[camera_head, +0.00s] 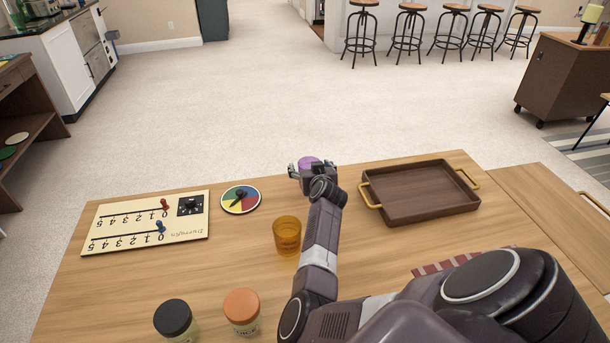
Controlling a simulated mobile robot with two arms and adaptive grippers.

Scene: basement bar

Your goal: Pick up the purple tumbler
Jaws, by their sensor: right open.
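The purple tumbler (309,163) stands near the far edge of the wooden table. Only its upper part shows; my right gripper and wrist hide the rest. My right gripper (305,171) is open at the tumbler, with its fingers on the near side and to the left of it. I cannot tell whether the fingers touch it. My right arm reaches forward over the table from the lower right. My left gripper does not show.
An amber tumbler (287,236) stands just left of my right forearm. A brown tray (420,215) with gold handles lies to the right. A game board (140,222), a coloured spinner disc (240,199) and two lidded jars (242,312) (174,320) are on the left.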

